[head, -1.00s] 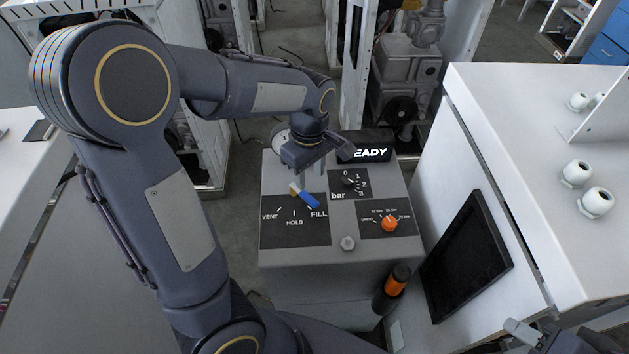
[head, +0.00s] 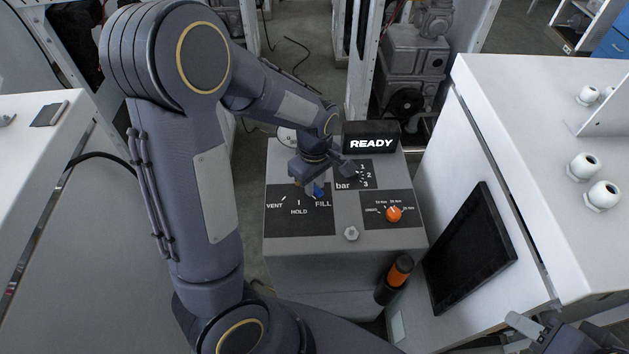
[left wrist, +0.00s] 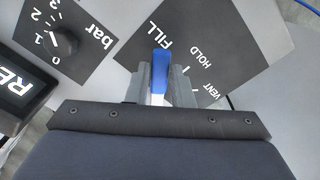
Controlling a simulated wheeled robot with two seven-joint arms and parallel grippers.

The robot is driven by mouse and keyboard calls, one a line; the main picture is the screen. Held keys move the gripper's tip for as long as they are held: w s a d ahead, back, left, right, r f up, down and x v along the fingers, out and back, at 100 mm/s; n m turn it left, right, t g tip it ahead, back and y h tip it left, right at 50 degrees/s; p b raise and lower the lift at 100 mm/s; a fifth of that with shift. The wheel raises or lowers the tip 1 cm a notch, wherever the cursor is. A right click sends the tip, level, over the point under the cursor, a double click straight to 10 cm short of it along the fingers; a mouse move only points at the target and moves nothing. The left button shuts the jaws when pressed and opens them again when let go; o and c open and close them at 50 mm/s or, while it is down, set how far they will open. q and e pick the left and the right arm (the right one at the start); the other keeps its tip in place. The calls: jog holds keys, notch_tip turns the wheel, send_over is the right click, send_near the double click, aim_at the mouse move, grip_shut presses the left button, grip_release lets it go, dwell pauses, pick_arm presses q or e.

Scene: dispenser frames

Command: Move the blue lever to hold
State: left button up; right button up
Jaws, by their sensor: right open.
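The blue lever (head: 318,189) is on the dark VENT/HOLD/FILL panel (head: 287,222) of the grey dispenser. Its handle points toward the FILL mark; in the left wrist view the blue handle (left wrist: 160,70) lies close to the FILL lettering, with HOLD to its right. My left gripper (left wrist: 158,92) is down at the lever, one finger on each side, shut on it with little or no gap. In the head view the left gripper (head: 321,178) hides most of the lever and its pivot. My right gripper (head: 527,327) is at the bottom right edge, open and away from the dispenser.
The display (head: 371,142) reads READY. A black bar knob (left wrist: 64,41) is near the left gripper. An orange knob (head: 394,214) and a hex bolt (head: 351,233) are nearer the front. A white cabinet (head: 500,140) stands to the right.

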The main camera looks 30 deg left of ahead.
pick_arm(q)
grip_shut()
jog(key=shift+s, duration=0.1)
jog(key=m, duration=0.1)
jog(key=s+m, duration=0.1)
jog(key=m, duration=0.1)
jog(key=shift+s+a, duration=0.2)
jog(key=shift+a, duration=0.2)
jog(key=shift+s+a+m+b, duration=0.15)
jog(key=shift+s+a+m, duration=0.15)
jog(key=shift+m, duration=0.5)
jog(key=shift+s+a+m+b, duration=0.2)
jog(key=shift+a+m, duration=0.05)
jog(key=shift+m, duration=0.55)
jog(key=shift+s+a+m+b, duration=0.15)
jog(key=shift+s+a+m, duration=0.15)
jog(key=shift+m, duration=0.5)
jog(key=shift+o, duration=2.4)
grip_release()
jog(key=shift+r, duration=0.1)
